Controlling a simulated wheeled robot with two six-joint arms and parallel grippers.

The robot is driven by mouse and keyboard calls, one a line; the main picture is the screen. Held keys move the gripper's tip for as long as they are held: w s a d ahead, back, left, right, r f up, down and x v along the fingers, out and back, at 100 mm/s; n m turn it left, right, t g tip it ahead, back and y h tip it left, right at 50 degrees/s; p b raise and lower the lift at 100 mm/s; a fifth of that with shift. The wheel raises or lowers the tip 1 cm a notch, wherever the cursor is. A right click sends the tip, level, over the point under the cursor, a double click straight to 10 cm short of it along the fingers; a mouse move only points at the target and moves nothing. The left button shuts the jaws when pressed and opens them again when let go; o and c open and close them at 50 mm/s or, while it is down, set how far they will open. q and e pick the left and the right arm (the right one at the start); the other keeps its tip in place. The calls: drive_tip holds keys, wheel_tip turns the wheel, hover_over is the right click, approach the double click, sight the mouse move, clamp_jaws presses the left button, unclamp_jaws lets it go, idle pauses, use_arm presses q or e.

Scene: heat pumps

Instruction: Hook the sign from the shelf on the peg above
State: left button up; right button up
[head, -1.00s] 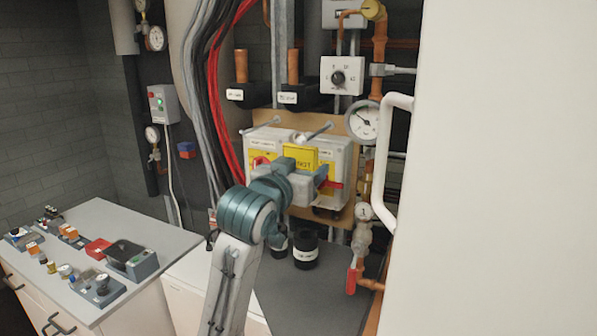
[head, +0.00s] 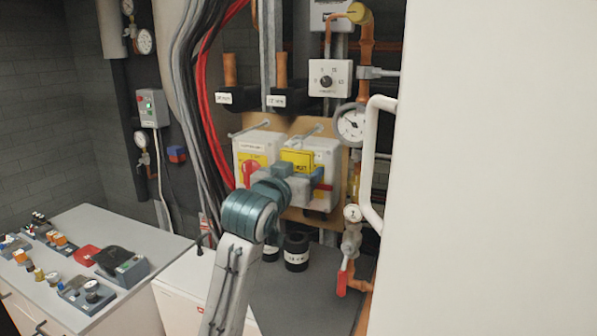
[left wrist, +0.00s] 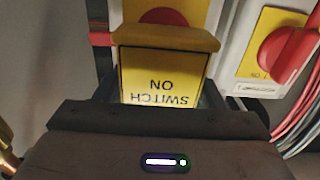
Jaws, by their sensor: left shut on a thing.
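The yellow sign (head: 297,159) with dark lettering is held in my left gripper (head: 296,176), in front of the right grey switch box (head: 327,153). In the left wrist view the sign (left wrist: 164,77) shows upside down, with the words "SWITCH ON", between the dark fingers. A grey peg (head: 309,133) sticks out above the right box, just above the sign in the picture. The sign is not seen hanging on it; the gap in depth is unclear. A second peg (head: 249,129) sticks out above the left box. My right gripper is not in view.
The left switch box (head: 244,147) has a red knob on a yellow plate. A gauge (head: 351,124) and copper pipe stand to the right, beside a white handle (head: 372,165) and large pale panel (head: 490,170). Cables (head: 191,100) hang left. Black cylinders (head: 297,252) stand below.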

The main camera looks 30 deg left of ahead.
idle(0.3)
use_arm(q)
drive_tip(key=o, duration=1)
drive_tip(key=shift+c, duration=0.2)
drive_tip(key=shift+o, duration=0.5)
drive_tip(key=shift+s, duration=0.1)
